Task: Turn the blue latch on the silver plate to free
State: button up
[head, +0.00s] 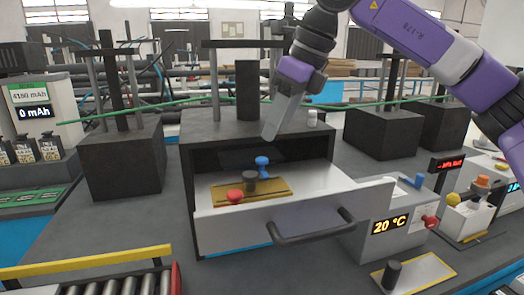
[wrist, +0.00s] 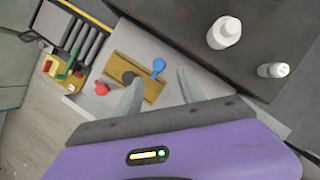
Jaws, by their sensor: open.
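A blue latch (head: 262,161) with a round end stands beside a dark round post (head: 250,181) and a red knob (head: 235,196). They are on a brass-coloured plate (head: 275,189) in the open grey drawer. In the wrist view the latch (wrist: 158,66) lies between my fingertips in the picture, beyond them. Another blue piece (head: 415,181) is on top of a pale grey box at right; its shape and mounting are unclear. My gripper (head: 269,134) is open and empty, above the back of the drawer, apart from the latch; it shows in the wrist view (wrist: 160,80).
The drawer's front panel has a dark handle (head: 312,228). A dark block (head: 190,125) stands behind it with a white bottle (wrist: 224,33) on top. A grey box reading 20 °C (head: 372,240) stands at right. A roller rack (head: 120,284) lies front left.

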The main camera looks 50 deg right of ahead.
aim_at(262, 159)
jog(key=x, duration=0.7)
jog(key=shift+a+f, duration=0.1)
jog(key=shift+f, duration=0.05)
grip_shut()
